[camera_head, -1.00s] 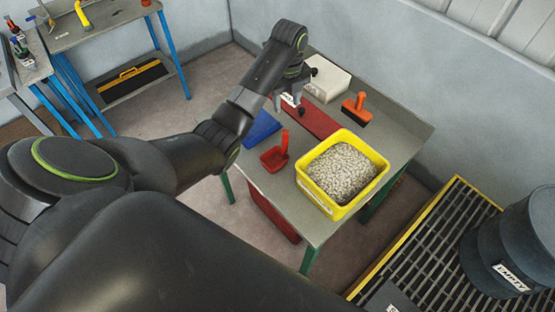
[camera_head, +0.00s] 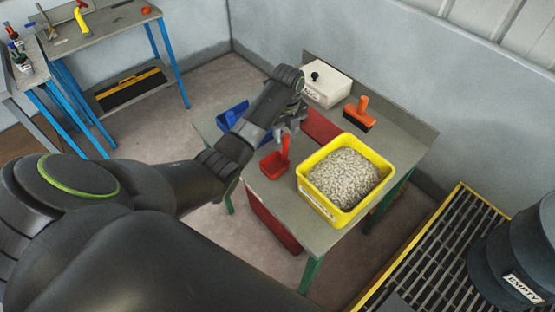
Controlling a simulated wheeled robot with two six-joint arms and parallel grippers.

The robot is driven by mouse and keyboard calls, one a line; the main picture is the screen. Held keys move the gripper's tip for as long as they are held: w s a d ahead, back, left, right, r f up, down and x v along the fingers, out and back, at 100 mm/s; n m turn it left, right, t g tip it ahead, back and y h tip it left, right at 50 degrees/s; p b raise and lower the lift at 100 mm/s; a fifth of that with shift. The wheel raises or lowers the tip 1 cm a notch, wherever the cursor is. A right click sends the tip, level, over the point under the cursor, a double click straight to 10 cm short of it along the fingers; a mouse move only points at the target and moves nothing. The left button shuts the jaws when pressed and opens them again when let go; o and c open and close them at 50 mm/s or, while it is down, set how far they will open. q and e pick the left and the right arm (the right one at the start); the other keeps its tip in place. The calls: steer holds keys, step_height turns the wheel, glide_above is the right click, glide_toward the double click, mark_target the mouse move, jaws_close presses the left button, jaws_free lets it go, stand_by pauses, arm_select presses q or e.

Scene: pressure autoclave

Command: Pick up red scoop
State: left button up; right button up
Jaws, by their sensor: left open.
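The red scoop (camera_head: 273,166) rests on the grey-topped table (camera_head: 285,203), left of a yellow bin, with its handle standing up. My left gripper (camera_head: 286,135) is open and hangs over the scoop, with its fingers at the upper end of the handle. I cannot tell whether the fingers touch the handle. My right gripper is not in view.
The yellow bin (camera_head: 318,199) of pale pellets stands close on the right. A blue scoop (camera_head: 229,117) lies at the table's left edge. An orange-handled brush (camera_head: 359,113), a white box (camera_head: 327,87) and a flat red item (camera_head: 321,127) are behind.

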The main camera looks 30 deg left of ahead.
arm_select(q)
steer(key=shift+f, duration=1.3)
jaws_close()
